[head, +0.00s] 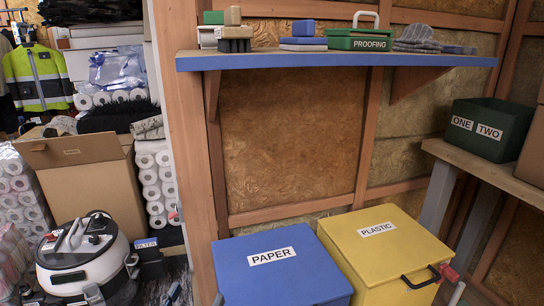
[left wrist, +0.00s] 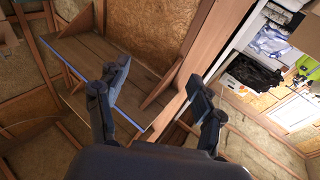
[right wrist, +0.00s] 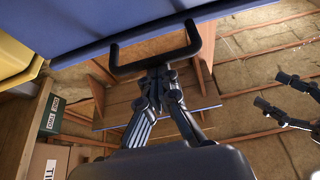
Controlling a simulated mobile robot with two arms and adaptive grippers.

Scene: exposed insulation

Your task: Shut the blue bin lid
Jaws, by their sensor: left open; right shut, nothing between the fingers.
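In the right wrist view the blue lid (right wrist: 85,20) fills the top, with a black handle (right wrist: 194,45). My right gripper (right wrist: 158,72) is shut and empty, its tips close to the handle bar; contact is unclear. My left gripper (head: 195,295) is open and empty, left of the blue bin; its spread fingers show in the left wrist view (left wrist: 160,85).
A yellow PLASTIC bin (head: 405,235) with a black handle stands right beside the blue one. A blue-edged shelf (head: 330,62) with boxes hangs above. A green box (head: 490,128) sits on a bench at right. A wooden post (head: 185,120) and vacuum (head: 85,260) are at left.

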